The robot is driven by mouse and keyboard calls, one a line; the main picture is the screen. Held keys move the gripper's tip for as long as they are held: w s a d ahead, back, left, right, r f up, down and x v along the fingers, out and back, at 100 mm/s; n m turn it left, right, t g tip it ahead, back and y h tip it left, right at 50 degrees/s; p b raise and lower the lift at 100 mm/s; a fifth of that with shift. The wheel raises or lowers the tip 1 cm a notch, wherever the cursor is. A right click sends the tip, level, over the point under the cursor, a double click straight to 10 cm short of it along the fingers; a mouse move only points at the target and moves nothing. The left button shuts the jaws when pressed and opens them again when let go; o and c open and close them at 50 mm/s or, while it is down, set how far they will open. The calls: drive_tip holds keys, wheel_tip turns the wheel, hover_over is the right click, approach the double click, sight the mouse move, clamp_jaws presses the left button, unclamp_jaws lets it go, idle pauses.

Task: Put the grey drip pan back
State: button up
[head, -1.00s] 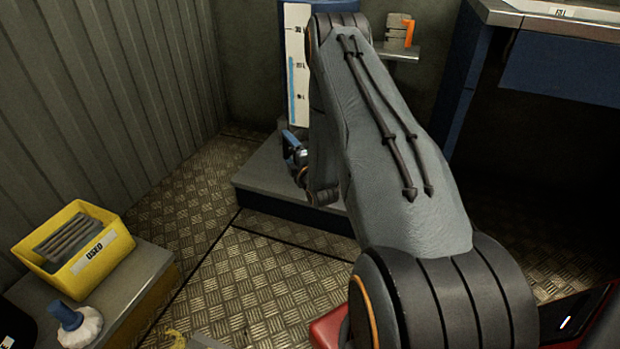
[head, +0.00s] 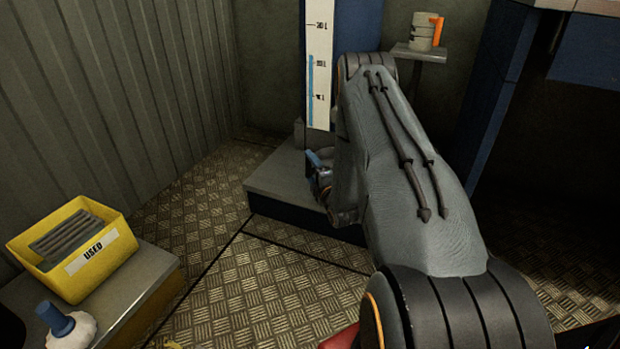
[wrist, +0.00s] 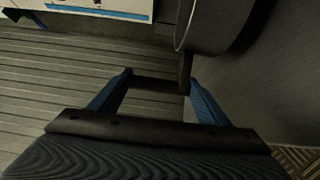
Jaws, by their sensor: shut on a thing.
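My gripper (wrist: 157,98) shows its two blue fingers in the wrist view, set apart with a dark bar between them. It is shut on what looks like the handle of the grey drip pan (wrist: 218,25). The round, dark grey pan fills the upper right of the wrist view, just beyond the fingers, partly cut off by the frame. In the head view my gripper (head: 319,167) is mostly hidden by my arm, low beside the blue column. The pan cannot be made out in the head view.
A blue column with a white level gauge (head: 319,65) stands on a grey plinth (head: 275,180). A small shelf (head: 420,53) holds a grey jug with an orange handle (head: 424,30). A yellow USED bin (head: 75,282) stands on a low bench. The patterned floor between is clear.

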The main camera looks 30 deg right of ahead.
sight(310, 174)
drive_tip(key=shift+f+b, duration=0.5)
drive_tip(key=shift+f, duration=1)
drive_tip(key=o, duration=1.5)
drive_tip(key=shift+c, duration=0.2)
